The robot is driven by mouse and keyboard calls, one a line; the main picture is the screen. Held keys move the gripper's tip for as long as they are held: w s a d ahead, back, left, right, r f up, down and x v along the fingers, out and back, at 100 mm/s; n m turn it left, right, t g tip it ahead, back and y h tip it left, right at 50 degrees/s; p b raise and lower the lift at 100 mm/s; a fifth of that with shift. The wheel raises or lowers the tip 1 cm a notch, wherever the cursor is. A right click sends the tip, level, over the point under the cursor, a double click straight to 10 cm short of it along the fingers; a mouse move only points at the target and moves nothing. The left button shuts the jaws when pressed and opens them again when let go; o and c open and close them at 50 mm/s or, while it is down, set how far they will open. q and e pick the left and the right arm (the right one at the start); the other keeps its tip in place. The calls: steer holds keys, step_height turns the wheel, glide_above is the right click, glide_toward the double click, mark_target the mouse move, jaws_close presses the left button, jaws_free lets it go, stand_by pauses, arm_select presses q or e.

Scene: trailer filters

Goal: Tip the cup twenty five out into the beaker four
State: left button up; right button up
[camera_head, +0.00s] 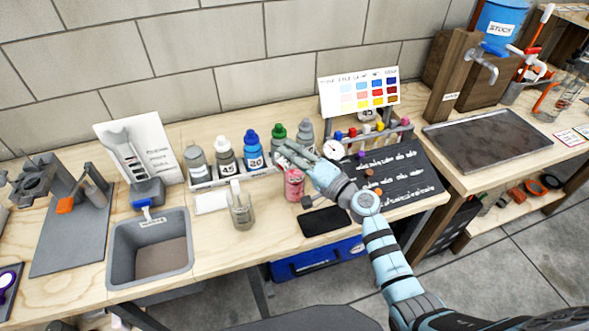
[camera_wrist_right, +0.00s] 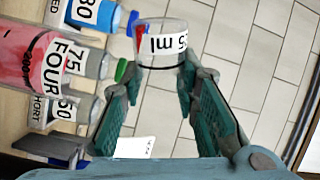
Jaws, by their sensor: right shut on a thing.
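The cup (camera_wrist_right: 162,45) is a small clear vessel with a white label ending in "5 ml". My right gripper (camera_wrist_right: 160,70) is shut on it, one finger on each side, in the right wrist view. A patch of red shows at its left edge; I cannot tell if this is its content. The beaker four (camera_wrist_right: 30,65), labelled "FOUR" and holding pink-red liquid, stands left of the cup there, apart from it. In the head view beaker four (camera_head: 293,184) stands on the bench just below my right gripper (camera_head: 292,152), which hides the cup. My left gripper is out of view.
A row of capped bottles (camera_head: 253,152) stands behind the beaker. A clear jar (camera_head: 241,207) stands to its left, near a grey bin (camera_head: 150,250). A black pad (camera_head: 325,221) and a dark written board (camera_head: 395,172) lie to the right. A colour chart (camera_head: 358,92) stands behind.

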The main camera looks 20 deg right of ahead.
mark_target(284, 168)
steer(key=n+b, duration=0.1)
steer(key=f+n+b, duration=0.1)
steer(key=b, duration=0.1)
steer(key=n+b, duration=0.1)
steer(key=shift+s+a+f+n, duration=0.2)
steer(key=shift+a+f+n, duration=0.1)
steer(key=shift+n, duration=0.1)
steer(key=shift+s+a+r+n+b, duration=0.15)
steer(key=shift+r+n+b, duration=0.1)
steer(key=shift+r+n, duration=0.25)
steer(key=shift+w+a+r+n+b, duration=0.1)
steer(key=shift+r+n+b, duration=0.2)
steer(key=shift+n, duration=0.4)
steer(key=a+f+n+b, duration=0.1)
steer(key=s+f+n+b, duration=0.1)
steer(key=b, duration=0.1)
steer(key=shift+a+f, duration=0.2)
steer(key=shift+a, duration=0.15)
steer(key=s+a+r+n, duration=0.2)
steer(key=a+r+n, duration=0.1)
steer(key=n, duration=0.3)
steer(key=shift+s+a+r, duration=0.25)
steer(key=shift+a+r, duration=0.05)
steer(key=shift+a, duration=0.35)
steer(key=shift+b, duration=0.3)
